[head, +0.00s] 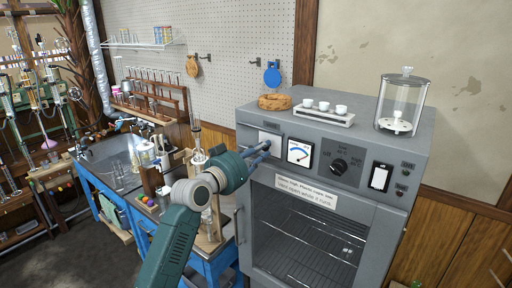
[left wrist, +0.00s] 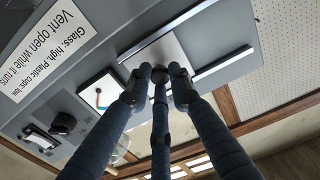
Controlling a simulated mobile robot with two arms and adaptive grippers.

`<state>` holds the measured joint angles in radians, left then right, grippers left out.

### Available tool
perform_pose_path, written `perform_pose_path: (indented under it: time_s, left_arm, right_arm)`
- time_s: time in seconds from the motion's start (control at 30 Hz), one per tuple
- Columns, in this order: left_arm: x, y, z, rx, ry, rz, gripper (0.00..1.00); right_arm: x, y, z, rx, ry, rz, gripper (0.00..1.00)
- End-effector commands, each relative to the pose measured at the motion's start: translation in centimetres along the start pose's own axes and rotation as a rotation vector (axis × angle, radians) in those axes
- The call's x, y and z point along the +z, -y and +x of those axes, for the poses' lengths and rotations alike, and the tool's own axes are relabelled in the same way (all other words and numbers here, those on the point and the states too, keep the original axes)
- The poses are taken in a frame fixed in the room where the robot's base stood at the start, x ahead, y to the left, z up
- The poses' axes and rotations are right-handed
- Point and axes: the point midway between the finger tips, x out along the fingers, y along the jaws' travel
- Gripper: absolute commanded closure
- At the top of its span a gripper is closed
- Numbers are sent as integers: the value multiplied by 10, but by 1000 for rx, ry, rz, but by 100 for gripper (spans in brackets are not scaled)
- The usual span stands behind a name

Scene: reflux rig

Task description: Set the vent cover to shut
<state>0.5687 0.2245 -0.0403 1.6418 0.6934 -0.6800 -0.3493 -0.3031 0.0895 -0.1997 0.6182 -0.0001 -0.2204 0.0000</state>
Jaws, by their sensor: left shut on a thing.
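The vent cover (head: 269,137) is a pale plate on the front panel of the grey oven (head: 405,222), left of the dial meter (head: 299,152). In the left wrist view the cover (left wrist: 168,50) sits between two rails, at their end nearer the meter (left wrist: 101,95). My left gripper (head: 265,148) reaches the panel from the left. In the left wrist view its dark fingers (left wrist: 160,76) close together at the cover, shut on it. The fingers hide the exact grip and part of the plate. My right gripper is in neither view.
A black knob (head: 339,166) and a white switch (head: 379,178) are right of the meter. A glass bell jar (head: 403,103), a tray with small white cups (head: 324,113) and a cork ring (head: 276,102) stand on the oven top. A blue bench (head: 103,187) with glassware is left.

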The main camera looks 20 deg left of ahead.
Motion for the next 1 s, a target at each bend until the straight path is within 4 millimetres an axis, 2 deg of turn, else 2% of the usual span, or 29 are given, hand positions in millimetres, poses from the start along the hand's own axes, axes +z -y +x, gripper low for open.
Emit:
perform_pose_path:
  time_s: [0.03, 0.1, 0.27, 0.3, 0.37, 0.5, 0.67, 0.77, 0.87, 1.0]
  left_arm:
    - [-4, -11, 1, 19, -8, -4, 100]
    - [-4, -12, 2, 21, -9, -5, 100]
    - [-4, -12, 2, 21, -9, -6, 100]
    - [-4, -12, 2, 20, -9, -6, 75]
    - [-4, -12, 1, 20, -9, -6, 63]
    - [-4, -10, 1, 17, -8, -5, 62]
    - [-3, -9, 0, 15, -6, -4, 62]
    - [-2, -8, -6, 14, -5, -4, 62]
    - [-2, -8, -21, 14, -5, -2, 62]
    - [-1, -9, -51, 15, -5, 0, 62]
  right_arm:
    - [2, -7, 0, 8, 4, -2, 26]
    - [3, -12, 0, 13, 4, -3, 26]
    - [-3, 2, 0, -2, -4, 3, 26]
    - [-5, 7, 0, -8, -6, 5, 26]
    - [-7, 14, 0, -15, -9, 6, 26]
    - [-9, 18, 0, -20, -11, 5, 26]
    - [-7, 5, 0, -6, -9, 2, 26]
    - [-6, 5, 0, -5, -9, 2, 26]
    - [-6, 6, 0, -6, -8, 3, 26]
    - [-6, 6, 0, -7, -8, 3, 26]
